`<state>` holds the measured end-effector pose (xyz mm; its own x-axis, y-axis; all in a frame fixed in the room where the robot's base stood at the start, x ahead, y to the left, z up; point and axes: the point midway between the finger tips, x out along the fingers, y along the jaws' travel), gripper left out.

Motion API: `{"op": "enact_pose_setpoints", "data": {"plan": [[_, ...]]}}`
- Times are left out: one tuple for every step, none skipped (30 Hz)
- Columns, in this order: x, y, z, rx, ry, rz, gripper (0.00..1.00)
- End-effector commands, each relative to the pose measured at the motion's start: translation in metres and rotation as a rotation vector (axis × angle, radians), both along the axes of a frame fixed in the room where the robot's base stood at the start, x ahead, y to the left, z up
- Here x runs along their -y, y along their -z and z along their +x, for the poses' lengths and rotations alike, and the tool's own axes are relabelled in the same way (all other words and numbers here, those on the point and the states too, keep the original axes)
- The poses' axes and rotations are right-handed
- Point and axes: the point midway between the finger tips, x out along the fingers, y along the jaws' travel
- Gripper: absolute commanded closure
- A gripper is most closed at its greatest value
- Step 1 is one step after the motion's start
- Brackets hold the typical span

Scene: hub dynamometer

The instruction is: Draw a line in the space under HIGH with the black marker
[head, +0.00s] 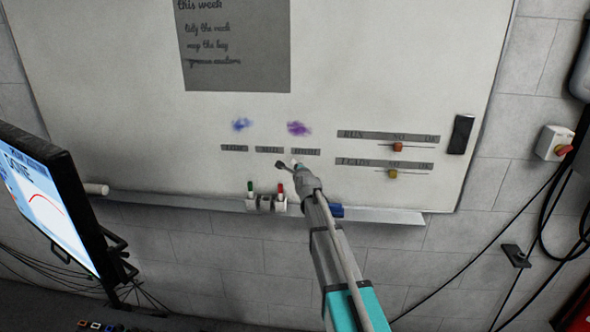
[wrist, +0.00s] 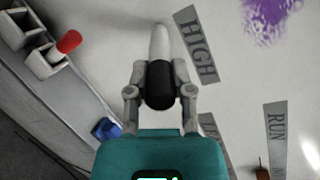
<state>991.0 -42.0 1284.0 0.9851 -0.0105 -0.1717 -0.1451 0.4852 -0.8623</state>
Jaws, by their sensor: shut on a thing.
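The whiteboard (head: 380,100) carries a row of grey labels, with HIGH (head: 305,152) at the right end. HIGH is large and readable in the wrist view (wrist: 197,45). My gripper (wrist: 160,95) is shut on the black marker (wrist: 160,48), which has a white body and a black end between the fingers. In the head view my gripper (head: 300,172) is just below HIGH. No black line shows in the visible space under HIGH.
A holder on the tray (head: 380,214) has a green marker (head: 250,187) and a red marker (head: 280,189). A blue block (head: 336,211) sits on the tray. Sliders (head: 397,147) are right of the labels. Blue (head: 241,125) and purple (head: 298,128) smudges lie above. A monitor (head: 50,200) stands left.

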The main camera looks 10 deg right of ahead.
Motion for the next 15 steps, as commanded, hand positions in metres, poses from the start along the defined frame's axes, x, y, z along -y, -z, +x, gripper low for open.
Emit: {"op": "enact_pose_setpoints", "data": {"plan": [[0.0002, -0.0001, 0.0008, 0.000, 0.000, 0.000, 1.00], [0.0004, -0.0001, 0.0011, 0.000, 0.000, 0.000, 1.00], [0.0004, -0.0001, 0.0015, 0.000, 0.000, 0.000, 1.00], [0.0006, -0.0001, 0.0018, 0.000, 0.000, 0.000, 1.00], [0.0005, 0.0000, 0.0017, 0.000, 0.000, 0.000, 1.00], [0.0005, 0.0000, 0.0015, 0.000, 0.000, 0.000, 1.00], [0.0006, 0.0000, 0.0013, 0.000, 0.000, 0.000, 1.00], [0.0009, 0.0000, 0.0012, 0.000, 0.000, 0.000, 1.00], [0.0014, 0.0000, 0.0009, 0.000, 0.000, -0.001, 1.00], [0.0020, 0.0000, 0.0006, 0.000, 0.000, -0.001, 1.00], [0.0027, -0.0001, 0.0003, 0.000, 0.000, -0.001, 1.00], [0.0038, 0.0000, -0.0002, 0.000, 0.000, 0.000, 1.00], [0.0047, 0.0000, -0.0008, 0.000, 0.000, 0.000, 1.00], [0.0058, -0.0001, -0.0013, 0.000, 0.000, 0.001, 1.00], [0.0074, 0.0000, -0.0019, 0.000, 0.001, 0.000, 1.00]]}}
